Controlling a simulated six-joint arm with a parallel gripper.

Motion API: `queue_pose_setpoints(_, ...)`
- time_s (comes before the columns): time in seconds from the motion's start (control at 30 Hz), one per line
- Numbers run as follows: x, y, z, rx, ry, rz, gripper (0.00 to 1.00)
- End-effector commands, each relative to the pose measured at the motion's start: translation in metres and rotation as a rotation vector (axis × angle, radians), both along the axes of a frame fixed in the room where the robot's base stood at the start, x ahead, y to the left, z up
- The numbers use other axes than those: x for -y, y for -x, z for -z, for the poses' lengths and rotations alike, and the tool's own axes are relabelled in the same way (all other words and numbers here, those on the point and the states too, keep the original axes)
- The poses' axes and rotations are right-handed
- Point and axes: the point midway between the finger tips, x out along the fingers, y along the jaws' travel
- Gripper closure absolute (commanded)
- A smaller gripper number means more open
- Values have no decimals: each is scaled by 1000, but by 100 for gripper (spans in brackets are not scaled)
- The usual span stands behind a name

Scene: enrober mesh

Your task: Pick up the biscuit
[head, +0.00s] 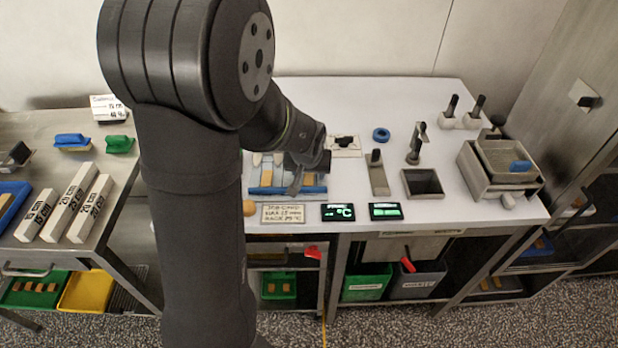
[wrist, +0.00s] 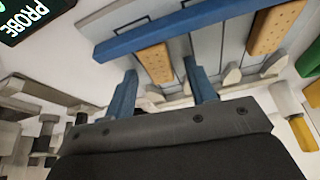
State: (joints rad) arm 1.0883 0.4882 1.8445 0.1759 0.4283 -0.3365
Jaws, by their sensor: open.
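Two tan, dotted, bar-shaped biscuits lie on a grey slatted rack with a blue bar (wrist: 180,28) across it. In the wrist view one biscuit (wrist: 155,62) appears between the tips of my gripper (wrist: 160,72), and the other biscuit (wrist: 276,26) is off to the right. My gripper has two blue fingers, spread apart with nothing held. I cannot tell how high the tips are above the biscuit. In the head view my gripper (head: 297,186) hangs over the rack, and my arm hides part of it.
Pale pegs (wrist: 232,75) stand along the rack's edge. A label card (head: 283,214) and two green-lit displays (head: 338,212) (head: 385,211) sit at the bench's front. A blue ring (head: 381,134), a square well (head: 423,183) and a metal box (head: 500,170) are to the right.

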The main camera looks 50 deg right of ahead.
Motion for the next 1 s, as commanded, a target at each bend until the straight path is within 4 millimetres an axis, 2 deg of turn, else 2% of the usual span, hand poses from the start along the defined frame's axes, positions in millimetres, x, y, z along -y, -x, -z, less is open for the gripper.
queue_pose_setpoints(0.1,0,0,0,0,0,0,49)
queue_pose_setpoints(0.17,0,0,0,0,0,0,59)
queue_pose_setpoints(0.3,0,0,0,0,0,0,86)
queue_pose_setpoints(0.33,0,0,0,0,0,0,88)
queue_pose_setpoints(0.77,0,0,-6,0,1,-1,88)
queue_pose_setpoints(0.87,1,0,-16,1,3,-1,88)
queue_pose_setpoints(1.0,1,0,-40,2,5,-1,88)
